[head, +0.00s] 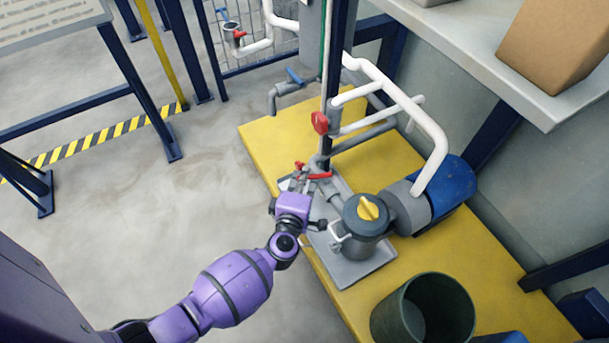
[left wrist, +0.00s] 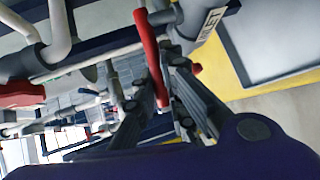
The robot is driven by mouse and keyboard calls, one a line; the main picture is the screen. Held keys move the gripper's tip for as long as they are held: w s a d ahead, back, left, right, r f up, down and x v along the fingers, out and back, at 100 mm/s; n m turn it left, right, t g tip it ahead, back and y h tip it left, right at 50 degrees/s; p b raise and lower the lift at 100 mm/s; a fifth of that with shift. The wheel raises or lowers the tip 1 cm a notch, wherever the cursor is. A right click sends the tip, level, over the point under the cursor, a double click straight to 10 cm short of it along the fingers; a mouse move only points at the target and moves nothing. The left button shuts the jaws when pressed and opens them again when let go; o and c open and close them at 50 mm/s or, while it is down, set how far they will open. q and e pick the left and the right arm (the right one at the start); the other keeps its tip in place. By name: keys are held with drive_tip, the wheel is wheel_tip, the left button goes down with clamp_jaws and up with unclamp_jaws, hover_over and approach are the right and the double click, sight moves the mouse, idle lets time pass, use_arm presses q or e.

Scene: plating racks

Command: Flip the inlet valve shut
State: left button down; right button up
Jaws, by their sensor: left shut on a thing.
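The inlet valve's red lever (head: 316,176) is on the grey pipe beside the pump, at the left edge of the yellow platform. In the left wrist view the red lever (left wrist: 152,58) runs between my fingers, next to a pipe with an INLET label (left wrist: 212,22). My left gripper (head: 300,183) reaches in from the lower left and is shut on the lever. Its fingers also show in the left wrist view (left wrist: 162,88). The exact finger contact is partly hidden. My right gripper is in neither view.
A grey pump with a yellow knob (head: 368,208) and a blue motor (head: 452,188) stand right of the lever. Another red valve handle (head: 320,122) is above it. A dark green bin (head: 424,312) stands at the front.

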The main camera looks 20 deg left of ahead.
use_arm(q)
drive_tip(key=shift+s+d+r+n+y+p, duration=0.1)
drive_tip(key=shift+n+y+p, duration=0.1)
drive_tip(key=shift+n+y, duration=0.15)
drive_tip(key=shift+s+d+n+y+p, duration=0.15)
drive_tip(key=shift+n+y, duration=0.1)
drive_tip(key=shift+y, duration=0.2)
drive_tip(key=c, duration=1.8)
unclamp_jaws()
drive_tip(key=shift+a, duration=0.15)
